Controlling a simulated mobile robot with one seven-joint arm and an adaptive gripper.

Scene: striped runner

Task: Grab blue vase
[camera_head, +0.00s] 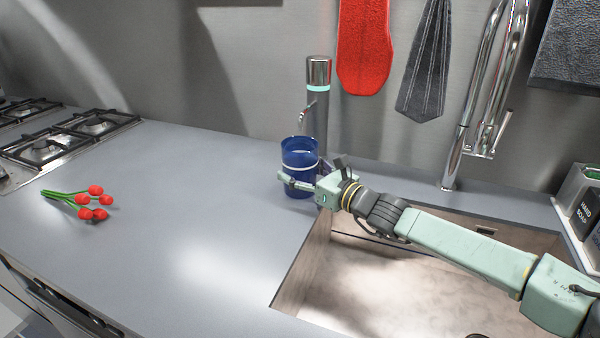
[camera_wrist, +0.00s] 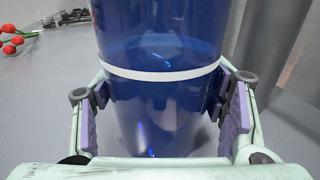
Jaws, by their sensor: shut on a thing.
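The blue vase (camera_head: 299,158) is a dark blue, glassy cylinder with a white band. It stands upright at the back of the grey counter, in front of the metal dispenser. In the wrist view the vase (camera_wrist: 158,105) fills the middle, between the two purple-padded fingers. My gripper (camera_head: 299,184) is shut on the vase from its near right side, at and below the white band. It also shows in the wrist view (camera_wrist: 163,112). I cannot tell whether the vase's base touches the counter.
A chrome-topped dispenser (camera_head: 318,100) stands just behind the vase. The sink (camera_head: 390,285) lies under my arm, with a tall faucet (camera_head: 470,110) behind it. Red flowers (camera_head: 90,200) lie at the left near the stove (camera_head: 70,137). The counter's middle is clear.

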